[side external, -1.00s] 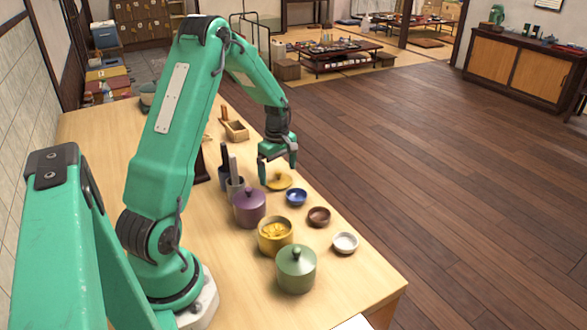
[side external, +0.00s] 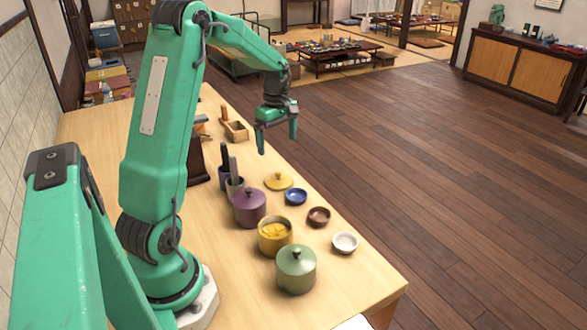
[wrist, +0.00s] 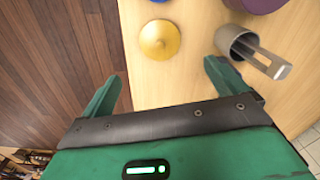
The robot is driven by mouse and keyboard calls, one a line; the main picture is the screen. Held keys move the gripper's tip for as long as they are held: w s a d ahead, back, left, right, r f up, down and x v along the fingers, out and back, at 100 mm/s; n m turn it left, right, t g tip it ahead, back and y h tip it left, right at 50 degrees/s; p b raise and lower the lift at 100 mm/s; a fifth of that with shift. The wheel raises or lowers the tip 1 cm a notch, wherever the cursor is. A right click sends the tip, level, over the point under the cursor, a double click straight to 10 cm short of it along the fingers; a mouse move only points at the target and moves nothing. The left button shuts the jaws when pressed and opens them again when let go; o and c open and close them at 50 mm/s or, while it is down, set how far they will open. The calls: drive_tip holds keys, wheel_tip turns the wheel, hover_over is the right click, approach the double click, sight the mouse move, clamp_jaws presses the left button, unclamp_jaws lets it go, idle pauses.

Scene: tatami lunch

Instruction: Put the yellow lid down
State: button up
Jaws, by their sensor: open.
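The yellow lid (side external: 279,181) lies flat on the wooden table, knob up, behind the blue bowl. In the wrist view the lid (wrist: 160,40) sits beyond my fingertips, apart from both fingers. My gripper (side external: 276,138) is open and empty, raised above the table behind the lid; its two spread fingers also show in the wrist view (wrist: 162,82). The yellow pot (side external: 275,236) stands uncovered nearer the camera, with yellow food inside. The purple pot (side external: 250,207) and the green pot (side external: 296,269) have their lids on.
A blue bowl (side external: 296,196), a brown bowl (side external: 319,216) and a white bowl (side external: 345,242) line the table's right side. A grey cup (side external: 234,189) with utensils stands left of the lid. A wooden box (side external: 236,131) is farther back.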

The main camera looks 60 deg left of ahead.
idle(0.4)
drive_tip(key=s+d+r+m+t, duration=0.1)
drive_tip(key=s+d+r+m, duration=0.1)
drive_tip(key=d+r+m, duration=0.4)
drive_tip(key=s+d+r+m+t, duration=0.1)
drive_tip(key=s+d+r+m, duration=0.2)
drive_tip(key=d, duration=0.6)
drive_tip(key=s+d+r+m+t, duration=0.3)
drive_tip(key=s+d+m, duration=0.7)
drive_tip(key=d+m, duration=0.2)
drive_tip(key=shift+s+t, duration=0.3)
